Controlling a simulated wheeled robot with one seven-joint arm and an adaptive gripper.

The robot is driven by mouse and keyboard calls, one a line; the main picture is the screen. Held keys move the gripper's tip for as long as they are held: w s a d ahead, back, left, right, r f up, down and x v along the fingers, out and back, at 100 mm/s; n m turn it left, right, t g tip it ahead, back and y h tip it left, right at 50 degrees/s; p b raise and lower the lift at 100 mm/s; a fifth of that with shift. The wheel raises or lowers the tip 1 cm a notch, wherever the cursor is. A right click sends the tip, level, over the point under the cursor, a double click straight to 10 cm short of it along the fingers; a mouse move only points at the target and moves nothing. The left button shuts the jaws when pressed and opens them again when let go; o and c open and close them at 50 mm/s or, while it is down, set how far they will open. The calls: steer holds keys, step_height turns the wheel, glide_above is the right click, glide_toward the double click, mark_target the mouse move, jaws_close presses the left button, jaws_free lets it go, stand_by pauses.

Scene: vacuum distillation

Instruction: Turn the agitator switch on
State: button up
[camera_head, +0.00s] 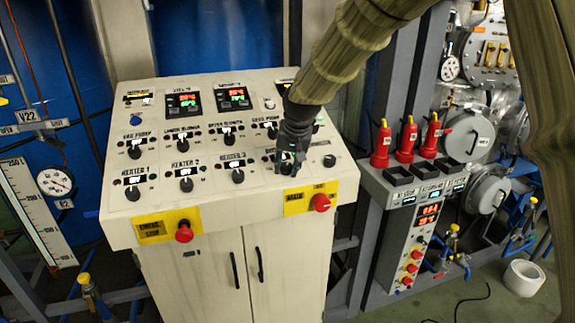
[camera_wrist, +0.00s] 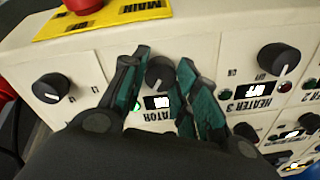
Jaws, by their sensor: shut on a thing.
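The agitator switch is a black rotary knob (camera_wrist: 159,74) on the cream control panel (camera_head: 110,215). In the wrist view it stands between the two teal fingers of my gripper (camera_wrist: 160,72), which is shut on it. Its label is partly covered by a finger, leaving "ATOR" readable upside down. The small white display (camera_wrist: 158,102) beside the knob shows a short word that looks like "ON", and a green lamp (camera_wrist: 137,104) near it looks lit. In the head view my gripper (camera_head: 287,166) reaches down to the panel's right side and hides the knob.
The heater 3 knob (camera_wrist: 279,59) stands beside, with its display (camera_wrist: 258,90) reading "OFF". Another black knob (camera_wrist: 52,88) is on the other side.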

steer(key=m, duration=0.4)
steer(key=shift+r+m, duration=0.1)
steer(key=shift+m, duration=0.3)
steer(key=shift+p, duration=0.3)
steer(key=o, duration=1)
steer(key=v, duration=1.1)
steer(key=shift+s+r, duration=0.2)
steer(key=shift+r, duration=0.15)
